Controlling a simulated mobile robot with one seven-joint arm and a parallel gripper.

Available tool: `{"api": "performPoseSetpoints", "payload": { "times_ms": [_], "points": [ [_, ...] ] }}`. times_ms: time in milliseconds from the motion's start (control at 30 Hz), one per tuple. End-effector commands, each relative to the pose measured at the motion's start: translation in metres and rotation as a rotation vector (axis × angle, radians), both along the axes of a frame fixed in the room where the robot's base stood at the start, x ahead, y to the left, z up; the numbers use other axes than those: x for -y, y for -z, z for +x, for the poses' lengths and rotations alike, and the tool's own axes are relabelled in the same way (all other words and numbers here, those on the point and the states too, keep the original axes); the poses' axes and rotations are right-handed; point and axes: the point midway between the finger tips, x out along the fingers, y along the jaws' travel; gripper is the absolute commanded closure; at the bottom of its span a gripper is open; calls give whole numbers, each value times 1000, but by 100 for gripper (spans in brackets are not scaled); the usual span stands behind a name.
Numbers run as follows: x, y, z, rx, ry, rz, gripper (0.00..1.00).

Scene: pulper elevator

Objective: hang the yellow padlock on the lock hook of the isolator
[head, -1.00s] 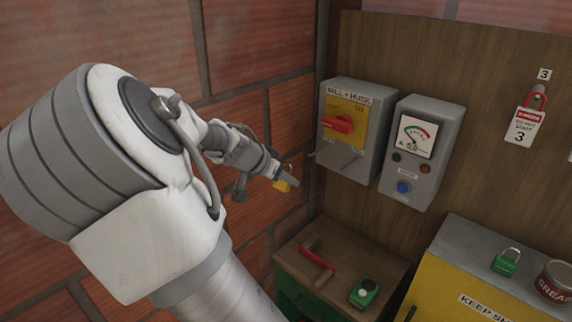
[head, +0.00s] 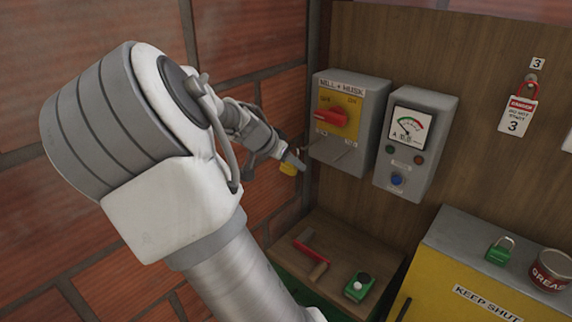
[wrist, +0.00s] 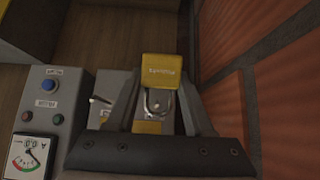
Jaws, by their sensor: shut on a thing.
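The yellow padlock (head: 288,169) hangs at my gripper (head: 295,160), just left of the isolator (head: 372,98) and level with its lower part. The isolator is a grey box marked MILL + HUSK, with a yellow plate and a red handle (head: 330,118). Its thin metal lock hook (head: 345,151) sticks out below the plate. In the wrist view my gripper is shut on the padlock (wrist: 161,69), whose body and metal shackle (wrist: 159,103) show between the fingers. The hook (wrist: 101,100) appears to the left of the fingers, apart from the shackle. The fingers partly hide the isolator there.
A meter box (head: 425,150) is right of the isolator. A brick wall (head: 235,55) stands close on the left. Below, a bench (head: 285,268) holds a red-handled tool (head: 312,258) and a green-and-black item (head: 359,287). A green padlock (head: 499,252) sits on the yellow cabinet.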

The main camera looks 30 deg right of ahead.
Motion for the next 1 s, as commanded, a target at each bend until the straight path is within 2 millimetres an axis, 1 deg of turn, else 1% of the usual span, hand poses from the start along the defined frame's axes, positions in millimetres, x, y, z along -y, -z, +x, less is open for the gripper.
{"api": "performPoseSetpoints", "payload": {
  "times_ms": [633, 700, 867, 1000],
  "points": [
    [38, 3, 13, 0, 1, -1, 100],
    [40, 9, 14, 0, 0, -1, 100],
    [46, 12, 16, 1, 1, -1, 100],
    [47, 13, 17, 1, -1, -1, 100]
  ]
}}
